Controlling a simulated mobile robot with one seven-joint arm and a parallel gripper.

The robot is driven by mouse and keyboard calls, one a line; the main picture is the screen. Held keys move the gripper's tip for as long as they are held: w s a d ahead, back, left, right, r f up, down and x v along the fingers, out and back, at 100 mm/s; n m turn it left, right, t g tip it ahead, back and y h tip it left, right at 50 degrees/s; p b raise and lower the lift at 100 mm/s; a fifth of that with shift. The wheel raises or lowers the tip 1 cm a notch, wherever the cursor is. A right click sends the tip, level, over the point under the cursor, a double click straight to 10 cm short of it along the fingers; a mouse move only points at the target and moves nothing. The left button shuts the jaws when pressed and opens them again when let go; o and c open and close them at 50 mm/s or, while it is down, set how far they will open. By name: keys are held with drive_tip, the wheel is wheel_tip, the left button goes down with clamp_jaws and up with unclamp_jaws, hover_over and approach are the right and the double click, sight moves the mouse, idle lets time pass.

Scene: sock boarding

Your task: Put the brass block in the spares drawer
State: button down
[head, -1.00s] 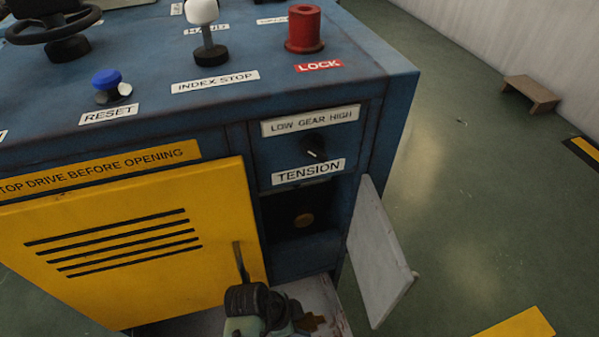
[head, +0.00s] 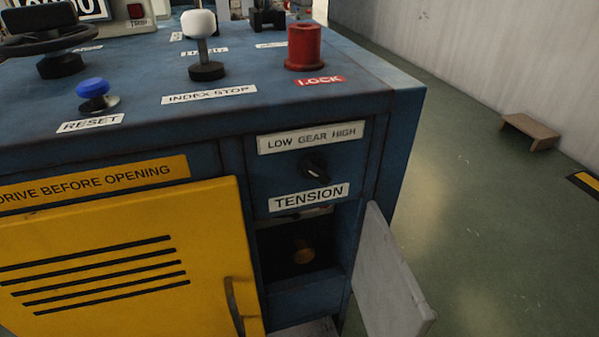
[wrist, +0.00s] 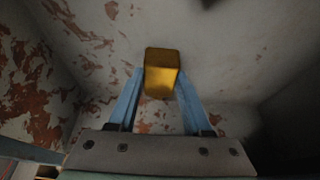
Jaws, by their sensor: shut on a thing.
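The brass block (wrist: 162,58) is a gold-coloured block, seen in the wrist view between my gripper's (wrist: 160,84) two blue fingers. My gripper is shut on it. Behind and around it are pale walls with peeling, rusty paint (wrist: 85,75), like the inside of a box; I cannot tell if the block touches them. In the head view neither my gripper nor the block shows. A pale, worn surface (head: 308,329) shows only as a sliver at the bottom edge, below the blue cabinet front. No label in view reads spares, so I cannot confirm the drawer.
A pale panel (head: 388,280) stands swung out on the right. Green floor (head: 490,240) beyond is mostly clear.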

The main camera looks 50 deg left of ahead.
drive_tip(key=shift+c, duration=1.7)
unclamp_jaws()
drive_tip(key=p+v, duration=0.7)
drive_tip(key=v, duration=0.5)
drive_tip(key=shift+p, duration=0.3)
